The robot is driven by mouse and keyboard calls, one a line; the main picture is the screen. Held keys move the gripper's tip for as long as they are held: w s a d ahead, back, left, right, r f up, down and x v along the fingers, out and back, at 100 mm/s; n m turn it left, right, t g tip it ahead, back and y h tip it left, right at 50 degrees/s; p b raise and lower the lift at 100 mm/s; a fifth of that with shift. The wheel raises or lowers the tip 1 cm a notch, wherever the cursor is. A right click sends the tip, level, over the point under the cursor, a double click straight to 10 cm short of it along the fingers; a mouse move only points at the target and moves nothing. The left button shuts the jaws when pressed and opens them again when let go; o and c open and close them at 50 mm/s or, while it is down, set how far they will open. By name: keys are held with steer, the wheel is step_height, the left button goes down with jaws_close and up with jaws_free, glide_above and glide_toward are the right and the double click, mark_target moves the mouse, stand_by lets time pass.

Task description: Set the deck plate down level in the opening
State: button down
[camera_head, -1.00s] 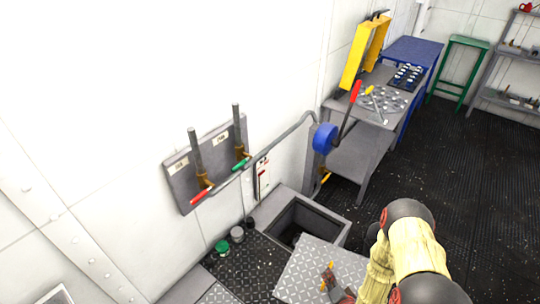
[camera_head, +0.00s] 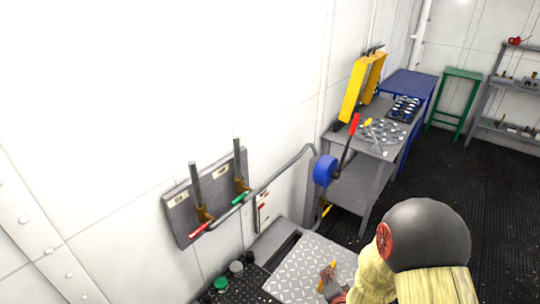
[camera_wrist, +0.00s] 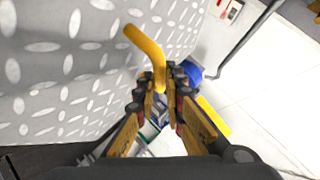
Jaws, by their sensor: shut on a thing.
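The deck plate (camera_head: 305,262) is a grey sheet with a raised diamond pattern and a yellow handle (camera_head: 333,270). It lies across most of the opening (camera_head: 285,243), of which a dark strip shows along the plate's upper left edge. My gripper (camera_head: 327,283) is shut on the handle. In the wrist view the fingers of my gripper (camera_wrist: 162,82) close around the bent yellow handle (camera_wrist: 147,48), and the plate (camera_wrist: 60,60) fills the left side. I cannot tell whether the plate is level or touches the rim.
Dark patterned deck with a green cap (camera_head: 221,283) lies left of the opening. A wall panel with two levers (camera_head: 207,200) and a pipe (camera_head: 285,168) are above.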

steer(key=shift+w+a+r, duration=0.3)
steer(key=shift+a+r, duration=0.25)
steer(key=shift+a, duration=0.05)
stand_by(0.5)
